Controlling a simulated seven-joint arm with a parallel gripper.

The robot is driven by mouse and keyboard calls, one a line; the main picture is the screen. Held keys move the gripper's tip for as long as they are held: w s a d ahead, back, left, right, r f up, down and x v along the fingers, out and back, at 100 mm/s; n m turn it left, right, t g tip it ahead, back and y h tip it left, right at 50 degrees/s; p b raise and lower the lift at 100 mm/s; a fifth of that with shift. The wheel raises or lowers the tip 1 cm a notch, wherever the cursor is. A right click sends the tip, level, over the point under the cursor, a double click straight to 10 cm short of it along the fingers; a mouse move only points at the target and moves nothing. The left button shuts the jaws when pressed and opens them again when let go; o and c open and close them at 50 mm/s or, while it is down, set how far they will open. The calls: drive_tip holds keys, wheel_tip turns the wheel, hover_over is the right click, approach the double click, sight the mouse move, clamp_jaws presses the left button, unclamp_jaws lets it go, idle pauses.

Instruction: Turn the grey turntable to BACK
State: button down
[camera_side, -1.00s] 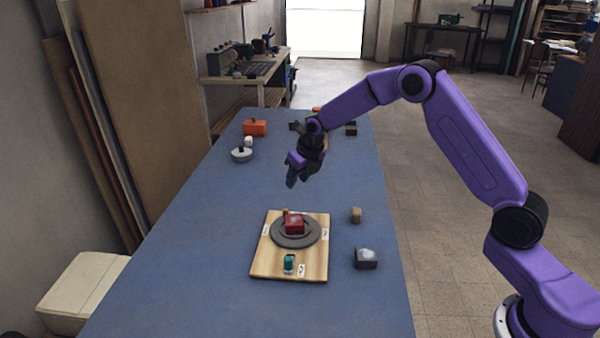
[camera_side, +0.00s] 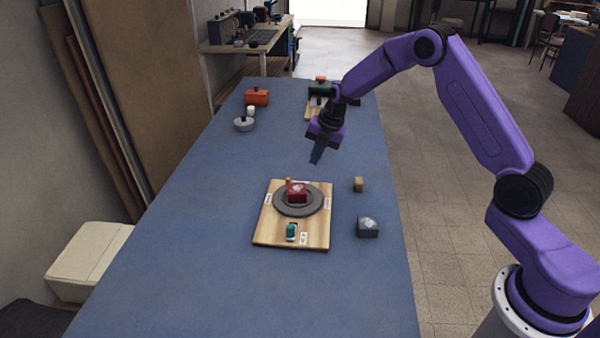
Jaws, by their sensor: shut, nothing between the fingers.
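The grey turntable (camera_side: 281,207) is a round disc on a wooden board (camera_side: 276,237) in the middle of the blue table. A red block (camera_side: 297,193) with a pale top sits on the disc. A small tan peg (camera_side: 288,182) shows at the disc's back edge. White labels lie on the board at its left, right and front; their words are too small to read. A teal piece (camera_side: 291,231) stands at the board's front. My gripper (camera_side: 316,157) is shut and empty, pointing down above the table behind the board, apart from the turntable.
A small tan block (camera_side: 358,184) and a dark grey block (camera_side: 367,227) stand right of the board. A grey lidded pot (camera_side: 244,124), a white piece (camera_side: 251,111) and an orange box (camera_side: 257,97) stand at the back left. The table's left front is clear.

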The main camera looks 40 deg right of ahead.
sight(312, 187)
drive_tip(key=d+f+m+t+y, duration=0.2)
drive_tip(key=d+f+m, duration=0.15)
drive_tip(key=m, duration=1.35)
drive_tip(key=d+f+m+t+y, duration=0.25)
drive_tip(key=d+m, duration=0.25)
drive_tip(key=m, duration=1.2)
drive_tip(key=shift+g, duration=0.45)
drive_tip(key=x, duration=0.6)
drive_tip(key=a+x, duration=0.1)
drive_tip(key=x, duration=0.2)
drive_tip(key=shift+a+r, duration=0.15)
drive_tip(key=shift+w+a, duration=0.85)
drive_tip(key=shift+w, duration=0.05)
drive_tip(key=shift+w+a, duration=0.55)
